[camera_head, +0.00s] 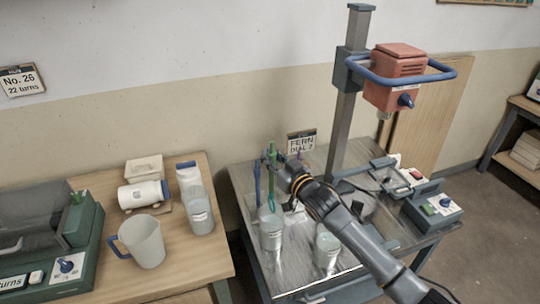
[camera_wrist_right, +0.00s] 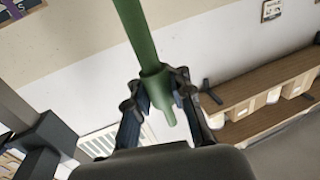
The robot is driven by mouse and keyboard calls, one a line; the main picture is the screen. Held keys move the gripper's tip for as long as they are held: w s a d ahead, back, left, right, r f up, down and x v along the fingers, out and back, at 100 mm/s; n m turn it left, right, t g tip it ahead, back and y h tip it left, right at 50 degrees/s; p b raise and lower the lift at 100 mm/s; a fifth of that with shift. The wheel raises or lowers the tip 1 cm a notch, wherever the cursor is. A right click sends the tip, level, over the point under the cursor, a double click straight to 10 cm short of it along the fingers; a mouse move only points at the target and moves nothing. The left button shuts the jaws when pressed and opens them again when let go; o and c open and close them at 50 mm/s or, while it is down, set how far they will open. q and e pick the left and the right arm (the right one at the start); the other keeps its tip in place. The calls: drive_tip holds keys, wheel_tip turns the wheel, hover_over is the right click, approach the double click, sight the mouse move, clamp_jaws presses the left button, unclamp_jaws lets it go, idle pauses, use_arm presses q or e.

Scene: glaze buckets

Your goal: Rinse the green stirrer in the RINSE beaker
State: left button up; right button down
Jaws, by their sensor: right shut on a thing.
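The green stirrer (camera_head: 271,155) is upright in the head view, above the front-left beaker (camera_head: 271,232) on the metal table. My right gripper (camera_head: 281,170) is shut on it from the right. In the right wrist view the stirrer (camera_wrist_right: 140,30) runs up between the fingers (camera_wrist_right: 163,88), with a narrow end below them. I cannot tell whether its lower end is inside the beaker. Another beaker (camera_head: 327,252) stands to the right, partly behind my forearm. The beaker labels are too small to read, so I cannot tell which is RINSE. My left gripper is not in view.
A blue stirrer (camera_head: 257,182) stands just left of the green one. A mixer stand (camera_head: 348,110) with a red head (camera_head: 398,75) rises behind. The wooden table (camera_head: 190,270) at left holds a jug (camera_head: 142,242) and a clear beaker (camera_head: 199,212). A gap separates the tables.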

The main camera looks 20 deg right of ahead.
sight(270, 196)
drive_tip(key=shift+r, duration=0.1)
idle(0.6)
drive_tip(key=shift+f+b, duration=5.5)
drive_tip(key=shift+f, duration=2.65)
wheel_tip(270, 196, up, 3)
drive_tip(key=p, duration=0.2)
drive_tip(key=shift+p, duration=0.3)
drive_tip(key=shift+f, duration=0.25)
drive_tip(key=shift+f+b, duration=1.1)
drive_tip(key=shift+f, duration=0.2)
